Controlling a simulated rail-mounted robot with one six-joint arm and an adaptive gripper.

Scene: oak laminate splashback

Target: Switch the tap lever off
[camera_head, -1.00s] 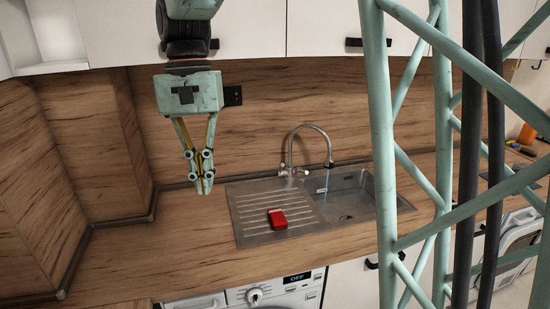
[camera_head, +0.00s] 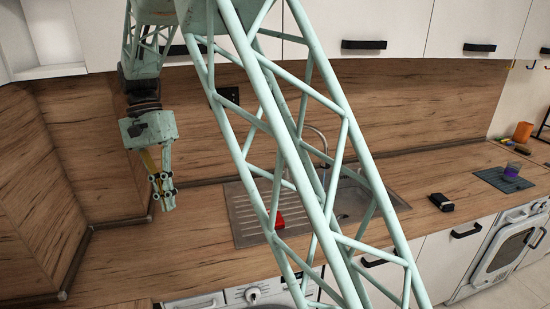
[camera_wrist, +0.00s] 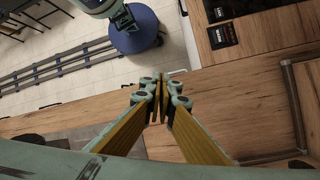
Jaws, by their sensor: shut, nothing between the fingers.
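The tap (camera_head: 321,136) stands at the back of the steel sink (camera_head: 243,225). Only part of its curved spout shows in the head view, between the bars of my arm. The lever is hidden behind my arm there, and I cannot make it out in the wrist view. My gripper (camera_head: 168,207) hangs left of the sink, fingers pointing down, well apart from the tap. In the wrist view my gripper (camera_wrist: 161,83) has its fingertips together with nothing held.
A red block (camera_head: 278,221) lies on the drainboard, partly covered by my arm. Counter left of the sink is clear. White cabinets (camera_head: 375,25) hang above.

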